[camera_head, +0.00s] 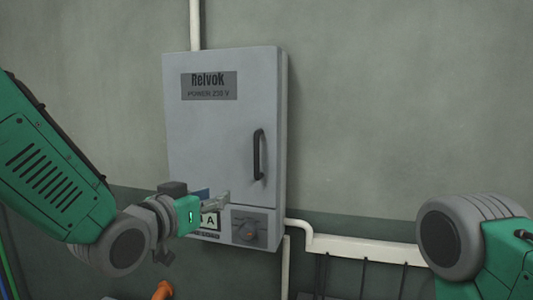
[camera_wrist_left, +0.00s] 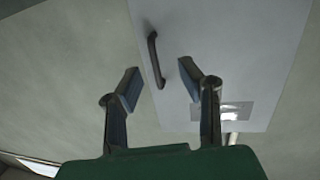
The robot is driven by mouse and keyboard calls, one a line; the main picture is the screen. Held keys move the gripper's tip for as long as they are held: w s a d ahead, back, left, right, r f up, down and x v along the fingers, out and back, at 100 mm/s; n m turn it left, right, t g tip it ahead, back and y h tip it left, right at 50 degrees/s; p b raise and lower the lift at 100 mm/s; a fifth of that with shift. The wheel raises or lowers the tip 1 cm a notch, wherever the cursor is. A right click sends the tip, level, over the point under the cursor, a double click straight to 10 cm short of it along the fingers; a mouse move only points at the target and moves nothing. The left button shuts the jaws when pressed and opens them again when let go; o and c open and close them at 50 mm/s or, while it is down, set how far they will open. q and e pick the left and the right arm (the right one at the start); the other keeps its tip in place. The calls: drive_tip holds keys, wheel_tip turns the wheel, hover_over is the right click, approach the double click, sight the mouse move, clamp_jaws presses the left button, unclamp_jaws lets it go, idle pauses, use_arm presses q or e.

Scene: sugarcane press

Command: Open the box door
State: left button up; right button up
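The grey box (camera_head: 220,130) hangs on the wall in the head view, with its door shut. The door's black vertical handle (camera_head: 259,154) is near its right edge. My left gripper (camera_head: 217,197) is in front of the lower part of the box, below and left of the handle. The left wrist view looks upside down; there the left gripper (camera_wrist_left: 160,82) has its fingers apart with nothing between them. The handle (camera_wrist_left: 156,60) shows just beyond the fingertips, not touched. The right gripper is out of view; only part of my right arm shows.
A white pipe (camera_head: 350,247) runs right from the box's lower side. An orange object (camera_head: 162,291) is at the bottom edge. The wall right of the box is clear.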

use_arm(q)
drive_tip(key=h, duration=0.1)
approach(255, 157)
drive_tip(key=v, duration=0.3)
drive_tip(key=shift+m+t, duration=0.3)
drive_tip(key=shift+m, duration=0.1)
drive_tip(key=p+x, duration=0.1)
drive_tip(key=x, duration=0.3)
drive_tip(key=p+x, duration=0.1)
drive_tip(key=x, duration=0.4)
drive_tip(key=p+x, duration=0.1)
drive_tip(key=x, duration=0.3)
drive_tip(key=shift+w+d+f, duration=0.3)
clamp_jaws()
